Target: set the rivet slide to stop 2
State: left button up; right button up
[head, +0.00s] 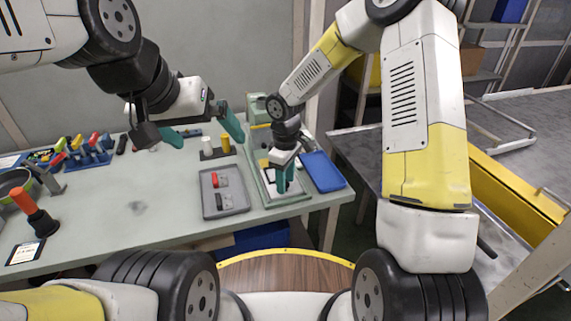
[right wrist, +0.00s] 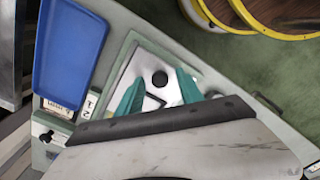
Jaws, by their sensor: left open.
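The green press fixture (head: 257,140) stands at the right end of the table. Its flat base holds a pale plate (right wrist: 140,66) with a round black knob or hole (right wrist: 160,78) and a dark square outline (right wrist: 153,101). Beside the plate, a label (right wrist: 90,104) seems to carry a 2, and a small black knob (right wrist: 46,137) sits on a pale strip. I cannot tell which part is the rivet slide. My left gripper (head: 203,130) is open and empty above the table.
A blue tray (head: 323,170) lies right of the fixture. A grey tray (head: 211,207) holds a red and a black part. A yellow cylinder (head: 225,145) stands behind it. Colourful tools (head: 80,152) and a red-handled tool (head: 33,212) are at the left. The table's middle is clear.

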grip_shut()
dwell(1.2)
